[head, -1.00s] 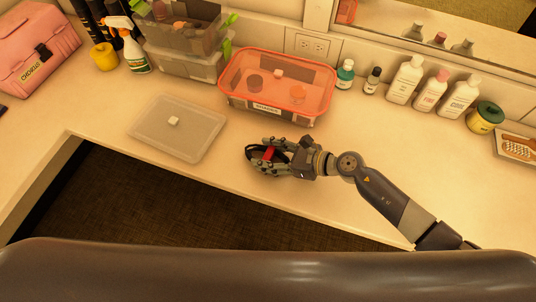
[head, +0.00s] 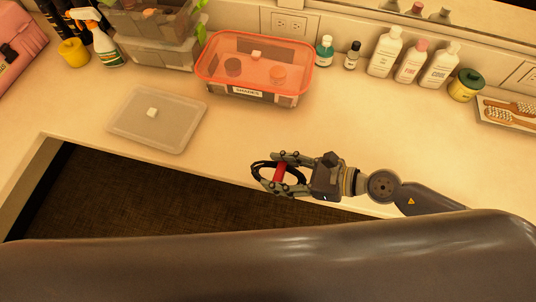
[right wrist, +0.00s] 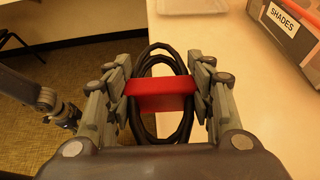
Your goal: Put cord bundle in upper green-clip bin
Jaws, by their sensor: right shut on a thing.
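My right gripper (head: 279,175) is shut on the cord bundle (head: 262,167), black loops with a red band. It holds the bundle over the counter's front edge. In the right wrist view, the red band (right wrist: 160,96) sits between the fingers and the black loops stand out beyond it. The upper green-clip bin (head: 150,22), clear grey with dark items inside, is stacked on a lower clear bin (head: 160,52) at the back left; the frame's top edge cuts it. My left gripper (right wrist: 52,105) seems to show at the right wrist view's left edge; its jaw state is unclear.
A clear lid (head: 180,125) with a white knob lies on the counter. A spray bottle (head: 103,45) stands left of the stack; several bottles line the back right. The counter's middle is clear.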

